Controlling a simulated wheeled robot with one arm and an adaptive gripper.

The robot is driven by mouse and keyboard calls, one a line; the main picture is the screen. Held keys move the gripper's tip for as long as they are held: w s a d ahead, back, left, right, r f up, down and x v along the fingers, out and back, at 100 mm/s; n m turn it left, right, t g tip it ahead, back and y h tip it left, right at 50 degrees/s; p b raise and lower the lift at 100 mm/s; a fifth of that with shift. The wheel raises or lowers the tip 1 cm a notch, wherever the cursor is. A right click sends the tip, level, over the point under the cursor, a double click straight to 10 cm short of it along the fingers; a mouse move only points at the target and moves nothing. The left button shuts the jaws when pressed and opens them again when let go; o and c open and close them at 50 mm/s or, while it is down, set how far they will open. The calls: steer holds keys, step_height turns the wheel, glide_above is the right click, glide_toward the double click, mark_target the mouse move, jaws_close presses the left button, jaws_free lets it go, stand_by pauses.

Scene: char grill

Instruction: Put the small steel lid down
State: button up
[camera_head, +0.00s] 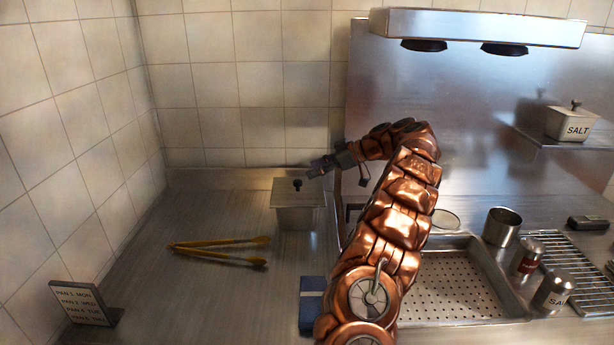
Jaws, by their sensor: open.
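The small steel lid (285,195) is a flat square plate with a black knob (297,184). It lies on top of a square steel pan (296,218) on the counter near the back wall. My gripper (313,172) is open, just right of and slightly above the knob, with its fingers pointing left. Nothing shows between the fingers. Whether a finger touches the knob is too small to tell.
Yellow tongs (215,247) lie on the counter at the left, near a small sign (84,303). A blue box (312,303) sits in front. A perforated tray (440,290), a steel cup (501,227) and shakers (527,256) are at the right. Counter around the tongs is clear.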

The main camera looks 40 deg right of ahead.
steer(key=b+v, duration=0.1)
steer(key=v, duration=0.5)
steer(key=shift+s+d, duration=0.2)
steer(key=shift+d, duration=0.05)
steer(key=shift+r, duration=0.15)
steer(key=s+a+r+m+g+y, duration=0.1)
steer(key=a+r+g, duration=0.15)
steer(key=a, duration=1.25)
steer(key=s+a+r+m+g+y, duration=0.1)
steer(key=a+r+g, duration=0.15)
steer(key=a, duration=1.25)
steer(key=s+a+f+m+g+h, duration=0.2)
steer(key=s+a+f+g+h, duration=0.15)
steer(key=s+a, duration=0.85)
steer(key=s+f+m+h, duration=0.1)
steer(key=s+f, duration=0.3)
steer(key=s, duration=0.5)
steer(key=s+d+f+m+g+h, duration=0.1)
steer(key=s+f+h, duration=0.2)
steer(key=s+f, duration=0.2)
steer(key=s+d+f+m+g+h, duration=0.1)
steer(key=s+f, duration=0.3)
steer(key=s, duration=0.8)
steer(key=shift+s+d+f+m+h, duration=0.2)
steer(key=shift+s+f+m+h, duration=0.1)
steer(key=shift+m+h, duration=0.4)
